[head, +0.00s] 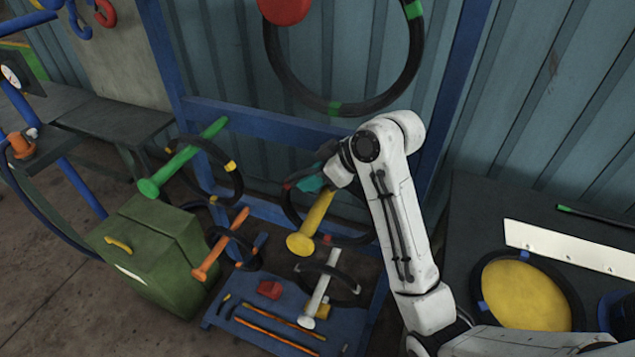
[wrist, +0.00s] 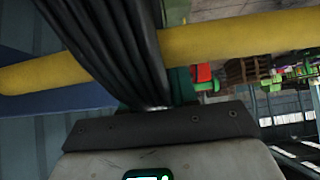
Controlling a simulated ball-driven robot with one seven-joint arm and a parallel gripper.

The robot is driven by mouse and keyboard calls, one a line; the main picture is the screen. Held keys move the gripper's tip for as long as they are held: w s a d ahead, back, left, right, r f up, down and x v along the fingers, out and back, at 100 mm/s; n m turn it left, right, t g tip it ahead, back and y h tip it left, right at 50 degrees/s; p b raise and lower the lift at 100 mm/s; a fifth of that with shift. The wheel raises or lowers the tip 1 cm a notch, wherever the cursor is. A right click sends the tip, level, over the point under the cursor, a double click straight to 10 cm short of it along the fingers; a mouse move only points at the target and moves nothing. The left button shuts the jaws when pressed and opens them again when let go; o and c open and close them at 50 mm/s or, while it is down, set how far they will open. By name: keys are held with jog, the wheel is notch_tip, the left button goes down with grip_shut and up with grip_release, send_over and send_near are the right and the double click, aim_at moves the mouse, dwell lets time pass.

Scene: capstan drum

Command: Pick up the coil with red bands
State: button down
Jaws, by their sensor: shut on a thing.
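The coil with red bands (head: 290,212) is a dark ring with a red band at its upper left. It is around the yellow peg (head: 314,220), which slants down toward the front and ends in a round yellow knob. My gripper (head: 316,178), with teal fingers, is shut on the top of this coil. In the wrist view the black strands of the coil (wrist: 105,40) run down into my gripper (wrist: 155,105), and the yellow peg (wrist: 240,38) crosses behind them. A red patch shows right of the strands. My wrist and arm hide the coil's upper right part.
Other coils hang on a green peg (head: 185,158), an orange peg (head: 220,245) and a white peg (head: 318,297) close by. A large coil with green bands (head: 350,105) hangs above. A green box (head: 150,255) stands left, a dark table (head: 475,200) right.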

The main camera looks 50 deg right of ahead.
jog(key=s+a+r, duration=0.2)
jog(key=a+r, duration=0.1)
jog(key=a, duration=0.3)
jog(key=s+a+r, duration=0.3)
jog(key=a+r, duration=0.1)
jog(key=a, duration=0.2)
jog(key=shift+b, duration=0.4)
jog(key=shift+w+d, duration=0.1)
jog(key=shift+w, duration=0.05)
